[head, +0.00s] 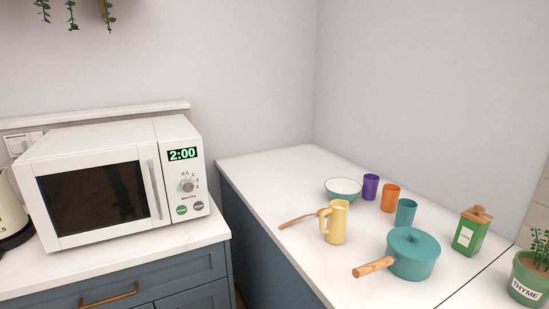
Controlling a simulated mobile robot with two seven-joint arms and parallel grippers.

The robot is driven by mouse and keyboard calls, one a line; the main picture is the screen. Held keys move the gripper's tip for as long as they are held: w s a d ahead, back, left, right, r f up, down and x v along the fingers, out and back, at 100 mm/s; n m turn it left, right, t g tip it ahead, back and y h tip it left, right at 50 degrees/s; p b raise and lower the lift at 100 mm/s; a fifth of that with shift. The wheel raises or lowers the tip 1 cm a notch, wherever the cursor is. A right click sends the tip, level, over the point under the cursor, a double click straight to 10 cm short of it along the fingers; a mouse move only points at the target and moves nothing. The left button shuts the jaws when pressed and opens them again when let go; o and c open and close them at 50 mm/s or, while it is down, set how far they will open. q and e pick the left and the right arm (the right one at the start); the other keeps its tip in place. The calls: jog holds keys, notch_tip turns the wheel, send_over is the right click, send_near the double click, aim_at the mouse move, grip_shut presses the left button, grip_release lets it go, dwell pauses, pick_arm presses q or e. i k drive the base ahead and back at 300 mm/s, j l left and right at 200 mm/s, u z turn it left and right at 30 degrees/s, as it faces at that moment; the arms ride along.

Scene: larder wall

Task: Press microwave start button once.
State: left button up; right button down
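A white microwave (110,183) stands on the left counter with its door shut. Its green display (182,155) reads 2:00. Below the display are a round dial (187,186) and two round buttons. The left one is a green button (182,210) and the right one is a grey button (198,206); their lettering is too small to read for certain. Neither of my grippers shows in the head view.
The right counter (262,172) holds a bowl (343,189), a yellow jug (337,223), a wooden spoon (298,219), purple, orange and teal cups, a teal pot (414,256), a green canister (467,236) and a thyme pot (529,280). A kettle (10,212) stands left of the microwave.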

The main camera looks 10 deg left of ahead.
aim_at(182, 209)
jog(key=u, duration=1.2)
